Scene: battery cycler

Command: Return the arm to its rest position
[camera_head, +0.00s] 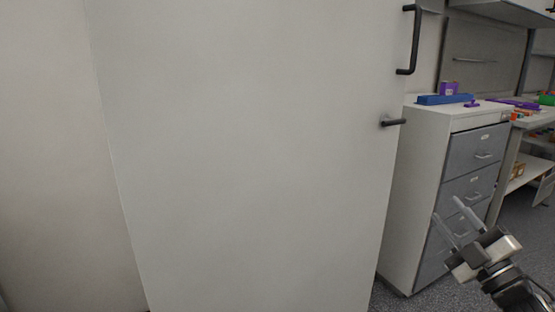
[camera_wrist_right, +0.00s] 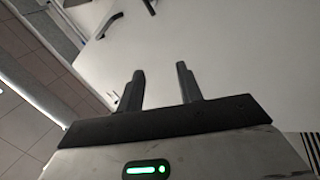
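My right gripper (camera_head: 446,207) is at the lower right of the head view, in front of the grey drawers and to the right of the large white door panel. Its two fingers point up and to the left. In the right wrist view the fingers of the right gripper (camera_wrist_right: 160,68) stand apart with nothing between them, so it is open and empty. My left gripper is in neither view.
A large white door panel (camera_head: 250,150) fills most of the head view, with a black handle (camera_head: 412,40) and a lower black lever (camera_head: 394,122). A drawer cabinet (camera_head: 416,170) stands right of it, with a blue object (camera_head: 445,99) on top. Grey floor (camera_head: 520,215) shows at right.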

